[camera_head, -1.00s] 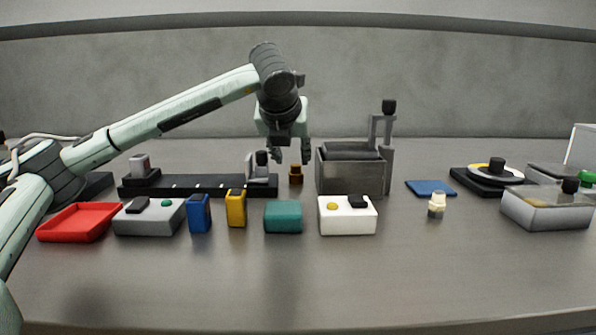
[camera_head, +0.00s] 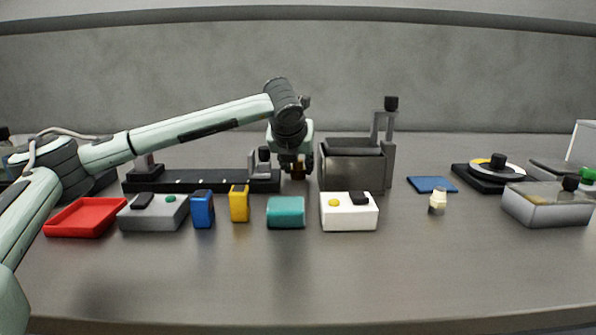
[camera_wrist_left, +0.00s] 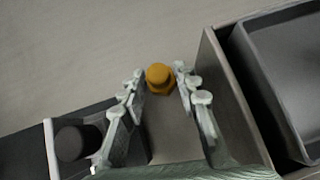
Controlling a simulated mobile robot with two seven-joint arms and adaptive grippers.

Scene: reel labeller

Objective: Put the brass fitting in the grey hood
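The brass fitting (camera_head: 298,173) stands on the table between the black rail and the grey hood. In the wrist view the open fingers of my left gripper (camera_wrist_left: 159,74) lie on either side of the fitting, with narrow gaps. The grey hood (camera_head: 352,172), a metal box with an upright post at its right, stands just right of the gripper. It also shows in the wrist view (camera_wrist_left: 235,105). My right gripper is out of view.
A black rail (camera_head: 205,182) with grey blocks lies close left of the gripper. In front stand a teal block (camera_head: 286,212), a white box (camera_head: 348,212), a yellow block (camera_head: 239,204) and a blue block (camera_head: 202,209). The front of the table is clear.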

